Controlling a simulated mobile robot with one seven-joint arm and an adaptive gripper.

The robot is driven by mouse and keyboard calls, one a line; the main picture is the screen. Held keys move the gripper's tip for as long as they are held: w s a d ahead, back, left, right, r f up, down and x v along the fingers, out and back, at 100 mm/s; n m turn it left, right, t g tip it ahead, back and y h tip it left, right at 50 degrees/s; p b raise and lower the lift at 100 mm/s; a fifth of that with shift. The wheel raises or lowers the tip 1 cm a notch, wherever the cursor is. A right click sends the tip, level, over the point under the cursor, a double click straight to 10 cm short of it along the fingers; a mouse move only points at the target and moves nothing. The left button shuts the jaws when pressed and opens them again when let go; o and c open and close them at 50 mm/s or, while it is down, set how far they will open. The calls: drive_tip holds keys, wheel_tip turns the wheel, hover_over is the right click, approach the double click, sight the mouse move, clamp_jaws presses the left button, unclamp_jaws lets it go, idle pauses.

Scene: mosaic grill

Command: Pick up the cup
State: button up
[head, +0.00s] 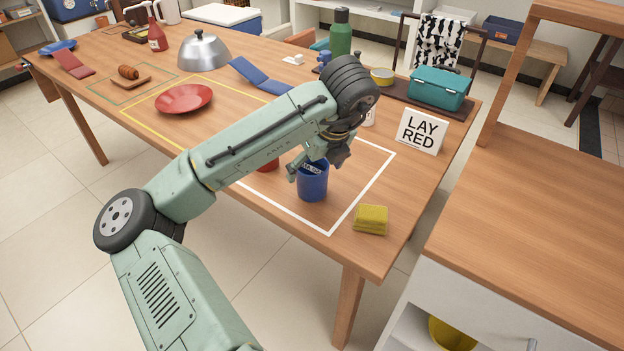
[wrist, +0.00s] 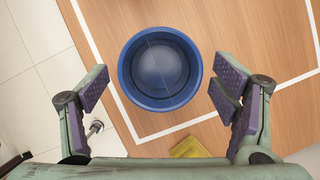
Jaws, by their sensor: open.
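A blue cup (head: 313,184) stands upright inside the white outlined square on the wooden table. In the wrist view the cup (wrist: 160,68) is seen from above, with its round rim and empty inside. In the head view my gripper (head: 318,166) is at the cup's top, pointing down. I cannot tell whether the fingers touch the cup. A red object (head: 268,165), possibly another cup, is mostly hidden behind my arm.
A yellow sponge (head: 371,220) lies right of the white outline. A "LAY RED" sign (head: 421,131) stands behind it. A red plate (head: 184,99) lies in the yellow outline. A teal box (head: 440,89) and green bottle (head: 340,32) are at the back.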

sight(309, 172)
drive_tip(key=shift+p+x, duration=0.75)
drive_tip(key=shift+x, duration=1.9)
drive_tip(key=shift+w, duration=0.15)
drive_tip(key=c, duration=1.3)
drive_tip(key=shift+r, duration=0.1)
drive_tip(key=shift+r, duration=0.4)
drive_tip(key=v, duration=0.1)
drive_tip(key=b+v, duration=0.1)
drive_tip(key=shift+a+r, duration=0.15)
drive_tip(key=shift+r, duration=0.2)
drive_tip(key=s+d, duration=0.1)
drive_tip(key=s, duration=0.4)
drive_tip(key=s+d+r+b, duration=0.1)
drive_tip(key=s+d, duration=0.1)
drive_tip(key=s, duration=0.2)
drive_tip(key=s+d+b, duration=0.1)
drive_tip(key=s, duration=0.4)
drive_tip(key=shift+s+d+r, duration=0.25)
drive_tip(key=shift+s+d, duration=0.05)
drive_tip(key=shift+r, duration=0.15)
